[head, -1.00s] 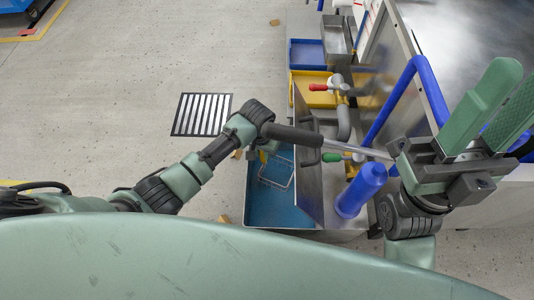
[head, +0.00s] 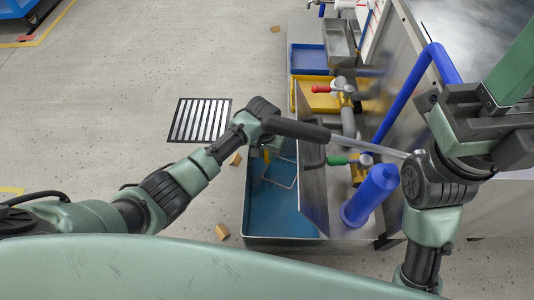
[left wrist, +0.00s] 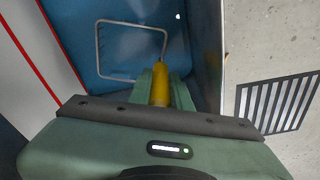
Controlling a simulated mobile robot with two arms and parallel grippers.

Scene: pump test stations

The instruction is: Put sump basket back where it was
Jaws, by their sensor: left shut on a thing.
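The sump basket shows as a square wire frame with a yellow grip (left wrist: 160,88) in the left wrist view. My left gripper (left wrist: 162,82) is shut on that grip, a green finger on each side. In the head view my left gripper (head: 266,150) hangs over the blue-lined sump (head: 270,213), and the wire frame shows inside the sump's outline. I cannot tell whether the frame touches the floor or wall. My right gripper (head: 510,85) is at the upper right, partly cut off; its fingertips are out of frame.
An upright metal plate (head: 312,170) borders the sump's right side. Beyond it stand a blue cylinder (head: 370,197), a green-handled valve (head: 337,160), a red-handled valve (head: 321,89) and a blue pipe (head: 405,95). A floor grating (head: 201,120) lies left. Small wooden blocks (head: 222,232) lie beside the sump.

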